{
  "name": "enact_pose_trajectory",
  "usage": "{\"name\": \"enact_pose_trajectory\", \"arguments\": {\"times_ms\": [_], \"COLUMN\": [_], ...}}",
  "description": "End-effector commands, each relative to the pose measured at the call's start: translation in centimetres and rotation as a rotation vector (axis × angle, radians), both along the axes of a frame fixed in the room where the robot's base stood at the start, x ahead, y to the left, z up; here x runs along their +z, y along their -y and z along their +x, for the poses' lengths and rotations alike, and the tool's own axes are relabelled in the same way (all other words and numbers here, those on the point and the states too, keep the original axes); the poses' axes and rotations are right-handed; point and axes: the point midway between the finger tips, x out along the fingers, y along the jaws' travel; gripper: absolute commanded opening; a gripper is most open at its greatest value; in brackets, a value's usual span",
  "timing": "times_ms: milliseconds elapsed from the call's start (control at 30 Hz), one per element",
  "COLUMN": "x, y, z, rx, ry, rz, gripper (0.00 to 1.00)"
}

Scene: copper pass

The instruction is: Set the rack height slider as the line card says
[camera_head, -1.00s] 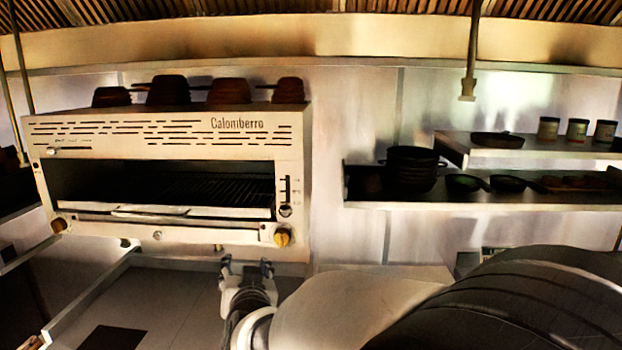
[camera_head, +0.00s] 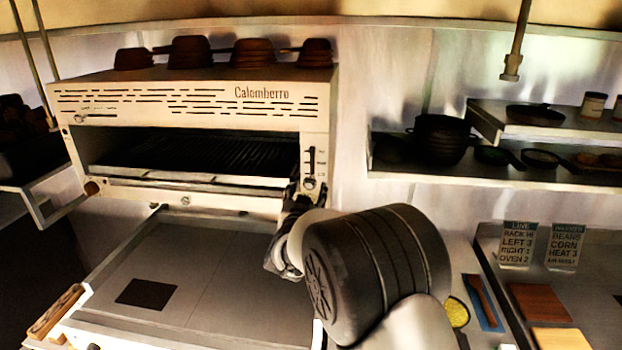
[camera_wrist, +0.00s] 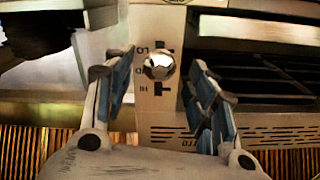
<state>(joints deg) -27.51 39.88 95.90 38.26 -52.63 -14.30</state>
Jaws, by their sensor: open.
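The rack height slider has a faceted silver knob (camera_head: 310,184) at the lower end of its slot, at the right of the Calomberro grill's front (camera_head: 318,130). The wrist view shows the knob (camera_wrist: 158,66) upside down, beside the marks LO, MID and HI, with LO uppermost. My gripper (camera_wrist: 163,62) is open, its blue-padded fingers on either side of the knob in that view; contact cannot be told. In the head view my gripper (camera_head: 295,195) is just left of and below the knob, partly hidden by my arm. The line card (camera_head: 517,245) reads RACK HI, LEFT 3, RIGHT 1, OVEN 2.
A second card (camera_head: 563,248) stands right of the line card. A shelf (camera_head: 400,176) with pots is at the right. A flat plate with a dark square (camera_head: 142,292) lies below the grill.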

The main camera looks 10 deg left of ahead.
Motion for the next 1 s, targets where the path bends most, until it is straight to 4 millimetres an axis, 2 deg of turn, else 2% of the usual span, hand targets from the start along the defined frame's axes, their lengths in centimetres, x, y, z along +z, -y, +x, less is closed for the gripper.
{"name": "enact_pose_trajectory", "arguments": {"times_ms": [33,133,367,767,1000], "x": [0.0,0.0,0.0,0.0,0.0], "y": [0.2,0.2,0.2,0.2,0.2], "z": [1.2,3.0,5.6,6.2,6.2], "rx": [-0.002,-0.001,-0.001,0.000,0.000], "ry": [0.001,0.000,0.000,0.000,0.000], "rz": [-0.001,-0.001,-0.001,-0.001,-0.001], "gripper": [0.52,0.52,0.52,0.52,0.36]}}
